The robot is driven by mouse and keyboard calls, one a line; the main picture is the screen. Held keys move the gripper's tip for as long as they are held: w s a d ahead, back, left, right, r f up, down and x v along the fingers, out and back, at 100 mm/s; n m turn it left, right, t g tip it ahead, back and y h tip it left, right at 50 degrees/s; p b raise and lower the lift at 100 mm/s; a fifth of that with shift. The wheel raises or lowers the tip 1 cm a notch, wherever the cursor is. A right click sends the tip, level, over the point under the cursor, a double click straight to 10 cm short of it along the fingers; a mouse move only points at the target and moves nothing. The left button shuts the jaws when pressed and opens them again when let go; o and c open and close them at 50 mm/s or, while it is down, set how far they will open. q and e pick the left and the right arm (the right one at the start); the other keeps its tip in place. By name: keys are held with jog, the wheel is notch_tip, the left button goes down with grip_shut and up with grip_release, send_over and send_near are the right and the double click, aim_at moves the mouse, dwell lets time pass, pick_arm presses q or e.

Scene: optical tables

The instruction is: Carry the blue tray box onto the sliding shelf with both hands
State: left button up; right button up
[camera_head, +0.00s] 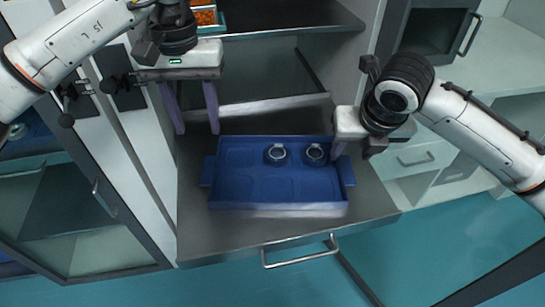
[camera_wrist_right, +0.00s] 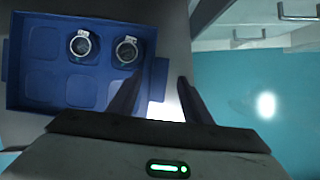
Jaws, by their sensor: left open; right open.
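The blue tray box (camera_head: 255,187) lies flat on the pulled-out grey sliding shelf (camera_head: 300,225). It has a side handle at each end and holds two small round dark items (camera_head: 276,153) in its back row; the other wells look empty. My left gripper (camera_head: 196,130) is open and empty, above and behind the tray's left end, apart from it. My right gripper (camera_head: 341,150) is by the tray's right end, near the right handle. In the right wrist view the tray (camera_wrist_right: 45,100) is left of the open fingers (camera_wrist_right: 162,85), and its right handle (camera_wrist_right: 158,80) shows between them.
The shelf's front handle (camera_head: 300,253) faces the room. An upper shelf (camera_head: 290,20) holds an orange-filled container (camera_head: 205,15) behind my left gripper. A glass cabinet door (camera_head: 85,225) stands at left, white drawers (camera_head: 420,158) at right. Open teal floor lies in front.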

notch_tip(320, 180, up, 6)
dwell(0.7)
